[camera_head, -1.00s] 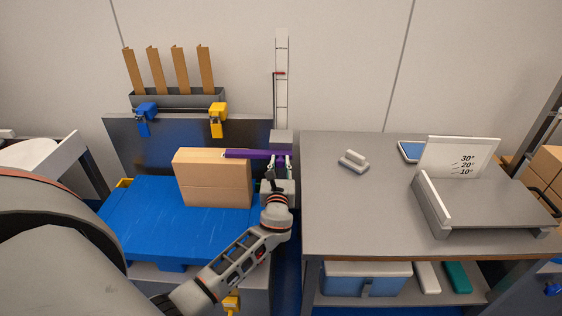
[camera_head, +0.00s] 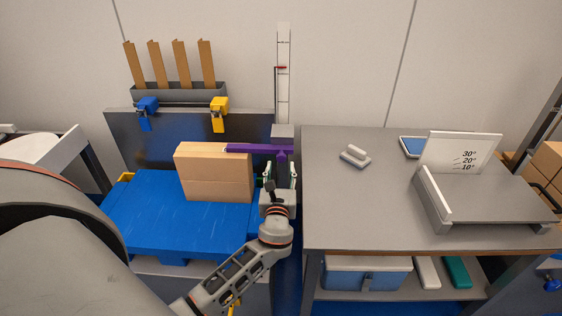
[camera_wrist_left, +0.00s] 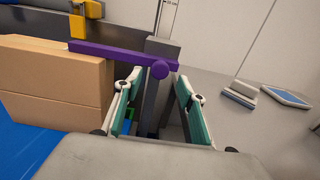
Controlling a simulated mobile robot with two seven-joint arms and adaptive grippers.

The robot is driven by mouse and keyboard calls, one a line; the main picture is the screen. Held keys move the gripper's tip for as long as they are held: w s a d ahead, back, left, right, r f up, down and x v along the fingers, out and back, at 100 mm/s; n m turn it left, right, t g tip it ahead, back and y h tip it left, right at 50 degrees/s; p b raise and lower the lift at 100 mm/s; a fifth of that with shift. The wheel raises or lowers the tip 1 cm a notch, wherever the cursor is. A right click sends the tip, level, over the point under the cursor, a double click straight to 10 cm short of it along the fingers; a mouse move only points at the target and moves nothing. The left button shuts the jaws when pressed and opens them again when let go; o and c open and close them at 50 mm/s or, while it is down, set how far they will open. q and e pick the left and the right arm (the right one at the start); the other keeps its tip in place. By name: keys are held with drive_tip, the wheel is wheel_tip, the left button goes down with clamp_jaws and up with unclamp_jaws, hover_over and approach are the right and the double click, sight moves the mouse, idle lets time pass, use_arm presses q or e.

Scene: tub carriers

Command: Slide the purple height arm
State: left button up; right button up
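The purple height arm (camera_head: 258,149) reaches left from a grey upright post with a white scale (camera_head: 283,75). Its left end lies at the top edge of a cardboard box (camera_head: 214,173). In the left wrist view the purple arm (camera_wrist_left: 115,55) has a round purple knob (camera_wrist_left: 160,69) at its right end. My left gripper (camera_head: 281,172) is in front of the arm's right end, just below it. In the left wrist view its green-padded fingers (camera_wrist_left: 157,105) are spread apart with nothing between them but the post behind. The knob is beyond and above the fingertips. My right gripper is not visible.
The box stands on a blue platform (camera_head: 150,222). Right of the post is a grey table (camera_head: 350,215) with a grey-white block (camera_head: 355,157), a blue tablet-like item (camera_head: 411,147) and an angle gauge (camera_head: 460,153). A yellow clamp (camera_head: 218,113) hangs behind the box.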

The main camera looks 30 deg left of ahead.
use_arm(q)
drive_tip(key=v, duration=0.6)
idle(0.4)
drive_tip(key=s+d+f+n+g+h+p, duration=0.1)
drive_tip(key=s+d+f+n+h, duration=0.2)
drive_tip(key=s+f+n, duration=0.25)
drive_tip(key=s+d+f+n+g+h+p, duration=0.1)
drive_tip(key=s+d+f+n+g+h, duration=0.2)
drive_tip(key=f, duration=0.4)
drive_tip(key=s+d+f+n+h+p, duration=0.1)
drive_tip(key=s+d+f+n+h, duration=0.1)
drive_tip(key=s+d+n, duration=0.3)
drive_tip(key=s+d+f+n+h, duration=0.2)
drive_tip(key=s+d+n, duration=0.3)
drive_tip(key=s+n, duration=0.6)
drive_tip(key=shift+s+d+f+n+g+h+p, duration=0.25)
drive_tip(key=shift+d+f+n+g+h+p, duration=0.25)
drive_tip(key=shift+h, duration=0.4)
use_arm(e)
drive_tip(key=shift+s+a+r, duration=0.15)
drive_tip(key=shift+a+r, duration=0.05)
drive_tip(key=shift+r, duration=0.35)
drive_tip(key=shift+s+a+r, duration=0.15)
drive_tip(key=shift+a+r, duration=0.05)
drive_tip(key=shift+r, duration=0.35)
